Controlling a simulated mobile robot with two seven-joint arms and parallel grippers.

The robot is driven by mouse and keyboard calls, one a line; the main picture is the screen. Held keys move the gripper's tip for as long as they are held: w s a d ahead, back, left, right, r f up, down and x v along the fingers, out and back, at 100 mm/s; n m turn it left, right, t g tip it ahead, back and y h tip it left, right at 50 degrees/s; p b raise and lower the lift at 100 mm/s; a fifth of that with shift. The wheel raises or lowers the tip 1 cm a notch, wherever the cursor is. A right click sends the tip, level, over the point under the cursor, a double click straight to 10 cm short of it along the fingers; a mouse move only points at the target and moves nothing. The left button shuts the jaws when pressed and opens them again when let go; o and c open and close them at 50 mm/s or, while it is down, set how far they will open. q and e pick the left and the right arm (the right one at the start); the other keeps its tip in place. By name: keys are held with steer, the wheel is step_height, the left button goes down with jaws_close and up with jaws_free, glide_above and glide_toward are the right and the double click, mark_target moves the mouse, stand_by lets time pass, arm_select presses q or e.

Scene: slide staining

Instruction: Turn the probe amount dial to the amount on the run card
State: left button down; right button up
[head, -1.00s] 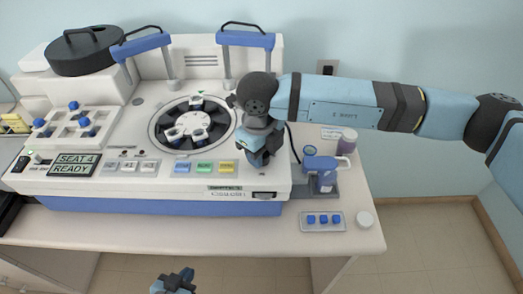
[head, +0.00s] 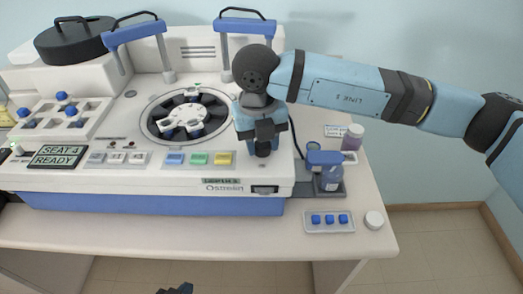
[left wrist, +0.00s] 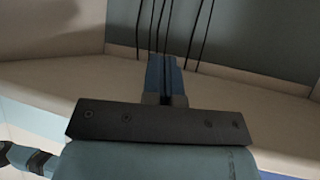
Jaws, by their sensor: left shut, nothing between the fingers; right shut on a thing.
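My right gripper (head: 263,150) reaches down onto the right part of the white staining machine's front deck (head: 215,182). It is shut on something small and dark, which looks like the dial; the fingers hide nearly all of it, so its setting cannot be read. A small white card (head: 336,130) with print too small to read lies at the back right, behind the bottles; I cannot tell if it is the run card. My left gripper (head: 176,290) shows only at the bottom edge of the head view. In the left wrist view its fingers (left wrist: 166,80) are shut and empty.
A display (head: 58,157) reads "SEAT 4 READY". Coloured buttons (head: 199,159) and a round carousel (head: 188,114) lie left of my right gripper. A blue-topped bottle (head: 330,180), a purple bottle (head: 352,138) and a tray of blue blocks (head: 330,228) stand right of the machine.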

steer(key=m+b, duration=0.2)
steer(key=m, duration=0.1)
steer(key=shift+m, duration=0.4)
arm_select(q)
steer(key=shift+w+d+f+b, duration=0.1)
steer(key=shift+w+f+b, duration=0.15)
steer(key=shift+f, duration=0.25)
steer(key=shift+w+d+f+b, duration=0.1)
steer(key=shift+f+b, duration=0.2)
steer(key=shift+f, duration=0.2)
arm_select(e)
steer(key=shift+m, duration=0.5)
arm_select(q)
steer(key=shift+f+n, duration=0.1)
steer(key=shift+n, duration=0.2)
arm_select(e)
steer(key=shift+r, duration=0.1)
steer(key=o, duration=0.8)
steer(key=shift+o, duration=0.6)
arm_select(q)
steer(key=shift+f, duration=0.1)
steer(key=shift+d+f+b, duration=0.15)
steer(key=shift+b, duration=0.2)
arm_select(e)
step_height(320, 180, up, 14)
steer(key=shift+a, duration=0.35)
steer(key=shift+w, duration=0.1)
